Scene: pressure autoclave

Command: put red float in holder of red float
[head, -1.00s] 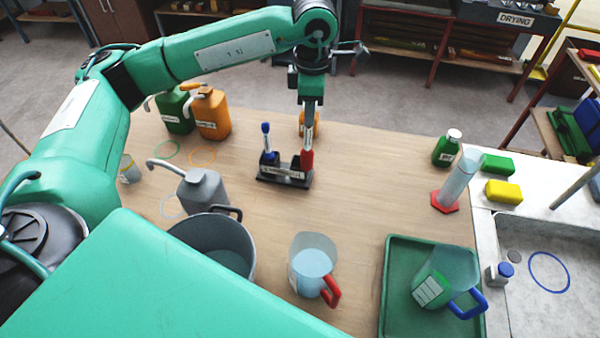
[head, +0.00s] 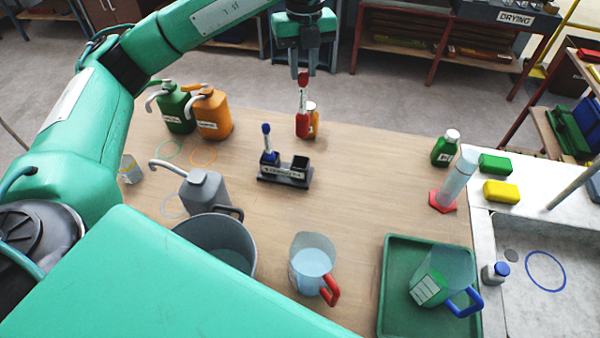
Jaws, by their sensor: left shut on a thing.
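My left gripper (head: 303,76) points down over the back of the table and is shut on the top of the red float (head: 303,121). The red float hangs upright, with a thick red lower part and a thin neck. In the picture it is above the black holder (head: 286,179), clear of it. The holder has two sockets: the left one holds the blue float (head: 268,146), and the right one, the dark square socket (head: 300,163), is empty. My right gripper is not in view.
An orange bottle (head: 313,113) stands partly hidden behind the red float. A grey jug (head: 203,192), a grey bucket (head: 214,247) and a red-handled beaker (head: 312,262) stand in front of the holder. The table right of the holder is clear up to the cylinder (head: 459,178).

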